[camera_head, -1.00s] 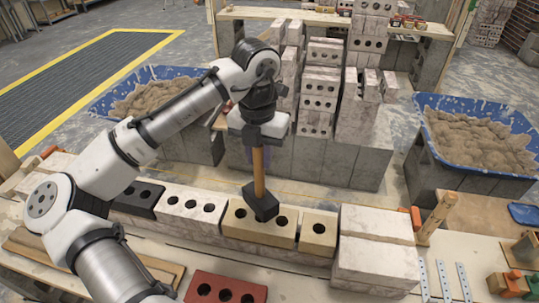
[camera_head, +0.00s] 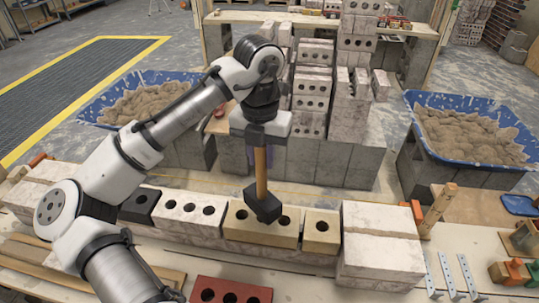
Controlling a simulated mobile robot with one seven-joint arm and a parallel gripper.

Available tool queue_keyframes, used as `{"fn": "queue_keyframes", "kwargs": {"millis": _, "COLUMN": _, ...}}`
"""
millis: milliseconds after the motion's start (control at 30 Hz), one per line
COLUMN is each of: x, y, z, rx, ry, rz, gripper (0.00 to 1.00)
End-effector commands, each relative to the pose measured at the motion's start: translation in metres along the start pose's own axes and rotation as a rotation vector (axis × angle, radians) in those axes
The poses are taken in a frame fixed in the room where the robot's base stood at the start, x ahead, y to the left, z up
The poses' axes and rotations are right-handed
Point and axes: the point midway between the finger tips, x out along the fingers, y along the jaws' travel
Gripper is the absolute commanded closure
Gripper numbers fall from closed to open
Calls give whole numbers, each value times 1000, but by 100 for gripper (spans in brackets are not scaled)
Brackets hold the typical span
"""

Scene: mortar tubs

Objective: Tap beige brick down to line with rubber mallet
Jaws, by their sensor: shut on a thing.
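My gripper (camera_head: 262,143) is shut on the wooden handle of the rubber mallet (camera_head: 261,186), which hangs nearly upright with its black head down. The mallet head is over the long beige brick (camera_head: 258,230) in the front row; whether it touches the brick's top I cannot tell. The head hides part of that brick's top and one hole. A shorter beige brick (camera_head: 321,231) with one hole sits just to its right. No line is clearly visible along the row.
White bricks (camera_head: 379,246) end the row at right; a white holed brick (camera_head: 190,211) and a dark brick (camera_head: 139,205) stand at left. A red brick (camera_head: 231,291) lies in front. Blue tubs of mortar (camera_head: 470,132) and stacked bricks (camera_head: 312,90) stand behind.

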Motion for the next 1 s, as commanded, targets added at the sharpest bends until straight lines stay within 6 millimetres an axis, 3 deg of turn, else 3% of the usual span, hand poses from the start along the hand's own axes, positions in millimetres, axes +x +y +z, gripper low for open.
{"fn": "queue_keyframes", "kwargs": {"millis": 467, "x": 0, "y": 4, "z": -2, "rx": -12, "ry": -1, "rz": 0, "gripper": 100}}
{"fn": "queue_keyframes", "kwargs": {"millis": 700, "x": 43, "y": 3, "z": -2, "rx": -12, "ry": -1, "rz": -3, "gripper": 100}}
{"fn": "queue_keyframes", "kwargs": {"millis": 1000, "x": 8, "y": 4, "z": -2, "rx": -12, "ry": -1, "rz": 0, "gripper": 100}}
